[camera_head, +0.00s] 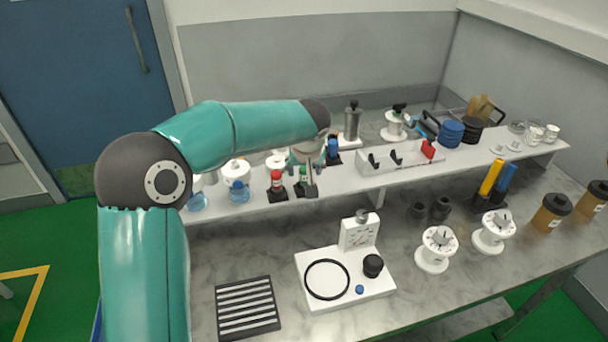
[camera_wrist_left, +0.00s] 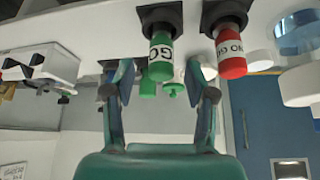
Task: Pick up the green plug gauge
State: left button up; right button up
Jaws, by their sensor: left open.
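The green plug gauge (camera_head: 303,175) stands in a dark holder on the raised white shelf. In the left wrist view, which is upside down, the green plug gauge (camera_wrist_left: 160,57) with GO lettering shows between the fingers. My left gripper (camera_head: 309,165) is open at the shelf, close to this gauge. In the left wrist view the open left gripper (camera_wrist_left: 159,82) has one finger on each side of the gauge; I cannot tell whether either touches it. My right gripper is in neither view.
A red gauge (camera_head: 276,181) in its own holder stands close beside the green one; in the wrist view the red gauge (camera_wrist_left: 231,53) is near one finger. A blue-topped item (camera_head: 333,150) stands behind. White-capped bottles (camera_head: 236,172) are to the left.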

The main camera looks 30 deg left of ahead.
pick_arm(q)
jog(key=shift+w+a+f, duration=0.25)
jog(key=shift+f, duration=0.4)
grip_shut()
jog(key=shift+r, duration=0.2)
